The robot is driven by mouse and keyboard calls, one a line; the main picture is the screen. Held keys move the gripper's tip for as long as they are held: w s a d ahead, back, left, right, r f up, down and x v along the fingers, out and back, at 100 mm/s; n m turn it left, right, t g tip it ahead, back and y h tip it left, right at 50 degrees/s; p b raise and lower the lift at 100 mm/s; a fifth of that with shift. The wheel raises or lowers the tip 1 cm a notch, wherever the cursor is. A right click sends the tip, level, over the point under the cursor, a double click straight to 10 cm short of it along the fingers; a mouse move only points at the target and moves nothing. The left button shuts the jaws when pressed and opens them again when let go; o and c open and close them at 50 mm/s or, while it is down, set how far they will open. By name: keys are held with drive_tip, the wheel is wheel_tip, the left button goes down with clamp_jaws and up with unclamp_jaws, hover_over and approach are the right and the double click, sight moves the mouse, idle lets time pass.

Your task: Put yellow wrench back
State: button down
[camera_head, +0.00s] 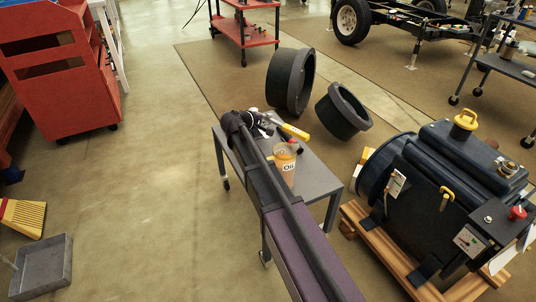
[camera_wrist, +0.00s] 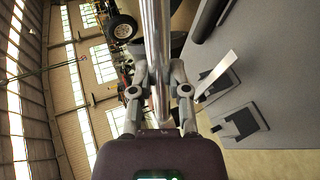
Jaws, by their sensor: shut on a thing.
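My gripper (camera_head: 262,124) is above the far end of a small grey table (camera_head: 318,178) in the head view. In the wrist view my gripper (camera_wrist: 158,95) is shut on a shiny metal shaft (camera_wrist: 157,45) that runs up out of the picture. In the head view a yellow handle-like piece (camera_head: 294,131) sticks out to the right of my gripper. It seems to be the yellow wrench, with the metal shaft as part of it, but the join is hard to see. The wrench's far end is out of the wrist view.
A jar labelled oil (camera_head: 284,164) stands on the table beside my arm. A dark machine (camera_head: 430,205) on a wooden pallet is at the right. Two dark round housings (camera_head: 290,80) (camera_head: 343,112) lie behind the table. A red cabinet (camera_head: 60,75) stands at the left; open floor lies between.

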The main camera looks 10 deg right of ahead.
drive_tip(key=b, duration=1.1)
hover_over(267, 156)
drive_tip(key=shift+d+f, duration=0.1)
drive_tip(key=shift+f, duration=5.55)
drive_tip(key=shift+f+b, duration=1.7)
drive_tip(key=shift+f, duration=0.25)
drive_tip(key=shift+f, duration=0.15)
drive_tip(key=c, duration=0.6)
unclamp_jaws()
drive_tip(key=shift+r, duration=0.25)
